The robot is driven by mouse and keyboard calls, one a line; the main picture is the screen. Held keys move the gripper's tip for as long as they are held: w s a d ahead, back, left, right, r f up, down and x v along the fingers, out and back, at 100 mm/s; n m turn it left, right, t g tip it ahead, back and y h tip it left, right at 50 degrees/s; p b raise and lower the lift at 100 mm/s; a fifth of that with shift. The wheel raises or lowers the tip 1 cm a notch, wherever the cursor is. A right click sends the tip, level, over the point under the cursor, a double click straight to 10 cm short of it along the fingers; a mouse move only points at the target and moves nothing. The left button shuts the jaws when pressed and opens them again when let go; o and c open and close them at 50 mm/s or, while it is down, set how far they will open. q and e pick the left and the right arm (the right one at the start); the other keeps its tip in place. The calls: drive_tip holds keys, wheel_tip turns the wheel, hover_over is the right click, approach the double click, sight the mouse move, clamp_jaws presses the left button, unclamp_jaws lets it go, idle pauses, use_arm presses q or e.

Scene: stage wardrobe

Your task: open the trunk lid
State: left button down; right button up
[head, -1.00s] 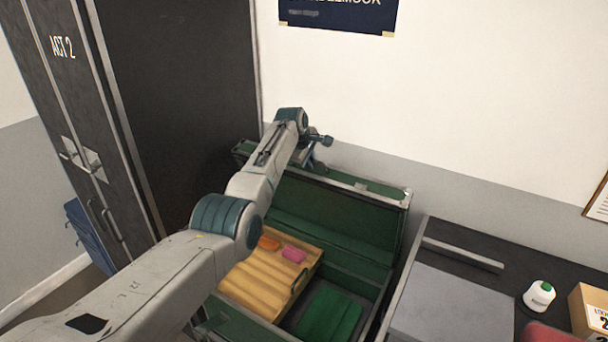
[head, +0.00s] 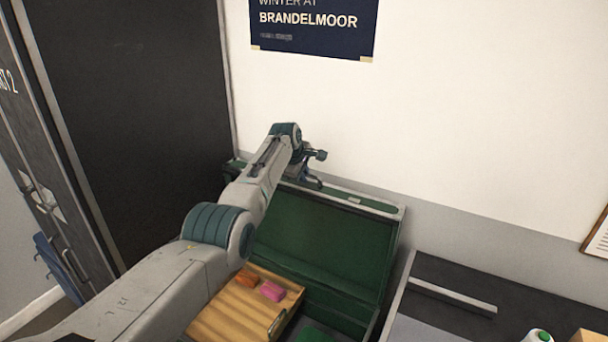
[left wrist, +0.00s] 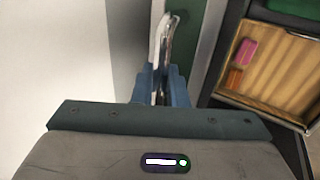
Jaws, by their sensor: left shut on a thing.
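The green trunk lid (head: 325,238) stands raised and roughly upright at the back of the trunk, close to the wall, with its green inside facing me. My left gripper (head: 310,180) is at the lid's top edge, left of its middle. In the left wrist view my left gripper (left wrist: 160,84) is shut on a slim metal handle (left wrist: 167,40) along the lid's edge. The exact grip is partly hidden by the fingers. The open trunk below holds a wooden tray (head: 235,312). My left arm covers the trunk's left part. My right gripper is out of view.
An orange item (head: 246,277) and a pink item (head: 271,291) lie in the tray. A dark wardrobe (head: 130,110) stands at the left. A black-topped table (head: 475,285) stands right of the trunk, with a white bottle (head: 539,336) at the picture's bottom edge.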

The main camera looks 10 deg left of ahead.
use_arm(q)
drive_tip(key=c, duration=1.8)
unclamp_jaws()
drive_tip(key=shift+s+f, duration=0.1)
drive_tip(key=shift+f, duration=0.1)
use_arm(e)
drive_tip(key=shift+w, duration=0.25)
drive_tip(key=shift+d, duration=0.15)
use_arm(q)
drive_tip(key=shift+r, duration=0.1)
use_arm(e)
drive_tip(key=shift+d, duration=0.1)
